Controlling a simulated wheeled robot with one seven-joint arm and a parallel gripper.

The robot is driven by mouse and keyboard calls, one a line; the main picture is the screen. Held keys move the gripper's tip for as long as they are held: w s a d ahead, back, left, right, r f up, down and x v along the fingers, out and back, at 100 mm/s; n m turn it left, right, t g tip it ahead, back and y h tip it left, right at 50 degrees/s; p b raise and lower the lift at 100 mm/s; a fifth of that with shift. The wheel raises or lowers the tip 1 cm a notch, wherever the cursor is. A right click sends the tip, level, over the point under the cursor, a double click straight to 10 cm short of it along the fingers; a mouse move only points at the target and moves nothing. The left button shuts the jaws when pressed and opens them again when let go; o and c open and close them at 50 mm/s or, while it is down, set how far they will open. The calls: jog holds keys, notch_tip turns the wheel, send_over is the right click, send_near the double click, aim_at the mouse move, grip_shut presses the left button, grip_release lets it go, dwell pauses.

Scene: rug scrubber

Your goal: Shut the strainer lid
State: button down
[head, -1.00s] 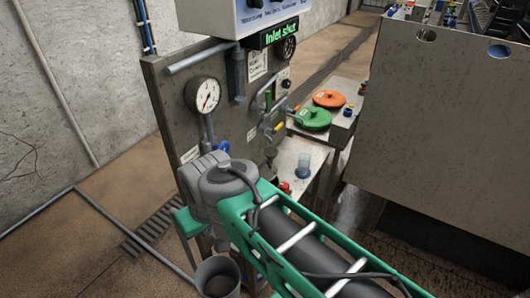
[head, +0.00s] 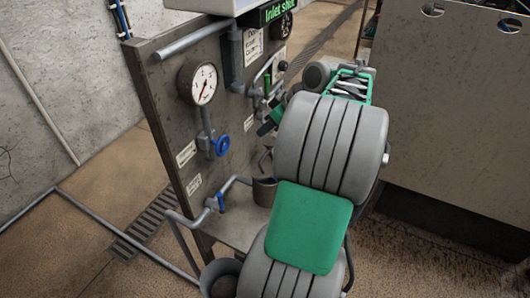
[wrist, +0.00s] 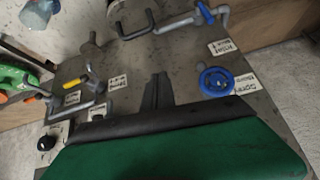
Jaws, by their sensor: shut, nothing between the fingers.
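A small grey pot (head: 264,193) on the panel's lower right looks like the strainer. A dark bent handle shows just above it, and the handle (wrist: 136,26) is also at the top of the wrist view. Whether the lid stands open or shut I cannot tell; my arm hides part of this area. My gripper (head: 269,121) is in front of the panel, above and apart from the pot. In the wrist view its dark fingers (wrist: 157,88) are shut and empty, pointing at the panel.
The upright panel (head: 155,75) carries a gauge (head: 202,83), a blue handwheel (head: 221,145) and a blue-handled valve (head: 219,202). A grey bucket (head: 219,279) stands below. A large metal tank (head: 450,120) is at right. A green item (wrist: 18,76) lies at the wrist view's left.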

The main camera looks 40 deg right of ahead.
jog(key=s+d, duration=0.2)
jog(key=d, duration=0.1)
jog(key=n, duration=0.1)
send_over(265, 157)
jog(key=w, duration=0.2)
notch_tip(265, 157, down, 7)
jog(key=s+f, duration=0.1)
jog(key=f+p, duration=0.1)
jog(key=f, duration=0.1)
jog(key=shift+s+t+p, duration=0.3)
jog(key=shift+s+t, duration=0.05)
jog(key=shift+t, duration=0.05)
jog(key=shift+s+f, duration=0.15)
jog(key=shift+f, duration=0.2)
jog(key=shift+s+d+f+b, duration=0.15)
jog(key=shift+f+b, duration=0.1)
jog(key=shift+b, duration=0.15)
jog(key=s+f+t+b, duration=0.1)
jog(key=b, duration=0.2)
jog(key=s+d+f+t+y+b, duration=0.1)
jog(key=s+f+b, duration=0.1)
jog(key=shift+s+d+b, duration=0.1)
jog(key=shift+b, duration=0.3)
jog(key=shift+s+f, duration=0.1)
jog(key=shift+s, duration=0.3)
